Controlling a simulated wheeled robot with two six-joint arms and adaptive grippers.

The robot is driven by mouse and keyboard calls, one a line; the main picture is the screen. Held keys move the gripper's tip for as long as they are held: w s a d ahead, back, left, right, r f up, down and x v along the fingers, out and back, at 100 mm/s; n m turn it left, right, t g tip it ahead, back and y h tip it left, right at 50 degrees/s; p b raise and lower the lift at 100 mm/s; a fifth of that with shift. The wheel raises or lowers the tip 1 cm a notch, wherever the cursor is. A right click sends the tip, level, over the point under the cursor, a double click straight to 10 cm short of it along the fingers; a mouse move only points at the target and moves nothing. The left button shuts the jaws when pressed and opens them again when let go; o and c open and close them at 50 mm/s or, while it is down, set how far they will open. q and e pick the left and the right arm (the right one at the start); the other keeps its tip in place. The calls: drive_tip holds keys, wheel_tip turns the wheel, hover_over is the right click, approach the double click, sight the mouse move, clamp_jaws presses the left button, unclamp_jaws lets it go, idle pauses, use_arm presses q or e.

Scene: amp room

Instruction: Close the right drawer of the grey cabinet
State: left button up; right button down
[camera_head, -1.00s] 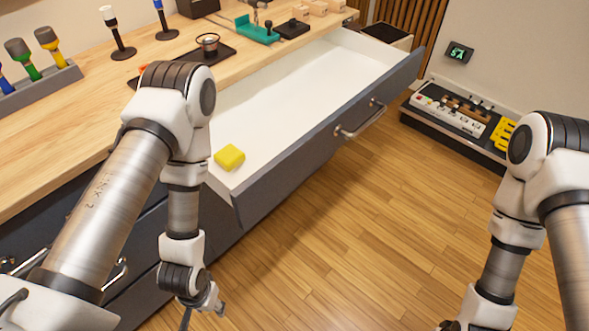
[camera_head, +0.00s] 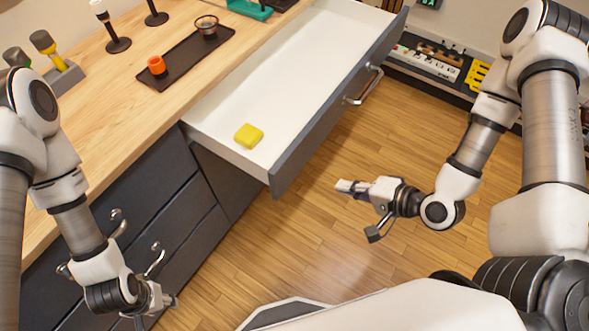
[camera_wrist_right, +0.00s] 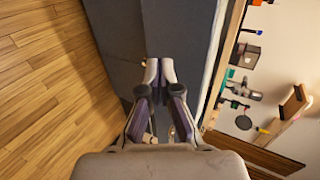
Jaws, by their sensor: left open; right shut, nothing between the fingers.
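The right drawer (camera_head: 312,136) of the grey cabinet (camera_head: 150,228) stands pulled out, with a white interior, dark grey front and metal handle (camera_head: 364,86). A yellow block (camera_head: 249,136) lies inside near its left end. My right gripper (camera_head: 345,187) is shut and empty, in front of the drawer front and apart from it, below the handle in the head view. In the right wrist view its fingertips (camera_wrist_right: 160,72) point along the grey front (camera_wrist_right: 184,40). My left gripper (camera_head: 168,301) is open and empty at the lower left, near the handles of the closed left drawers.
The wooden top (camera_head: 120,110) holds a black tray (camera_head: 185,62) with an orange cup (camera_head: 156,66) and a dark bowl. Dark stands and a tool rack are also on it. An equipment unit (camera_head: 428,60) stands on the floor beyond the drawer. The wooden floor (camera_head: 310,235) in front is clear.

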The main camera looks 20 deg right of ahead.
sight(291, 171)
drive_tip(key=b+x, duration=0.1)
drive_tip(key=x, duration=0.3)
drive_tip(key=r+b+x, duration=0.1)
drive_tip(key=b+x, duration=0.1)
drive_tip(key=x, duration=0.2)
drive_tip(key=a+b+x, duration=0.1)
drive_tip(key=x, duration=0.3)
drive_tip(key=shift+w+r+b, duration=0.25)
drive_tip(key=shift+r+b, duration=0.1)
drive_tip(key=shift+w+a, duration=0.15)
drive_tip(key=shift+a, duration=0.1)
drive_tip(key=shift+w+f, duration=0.1)
drive_tip(key=shift+d, duration=0.1)
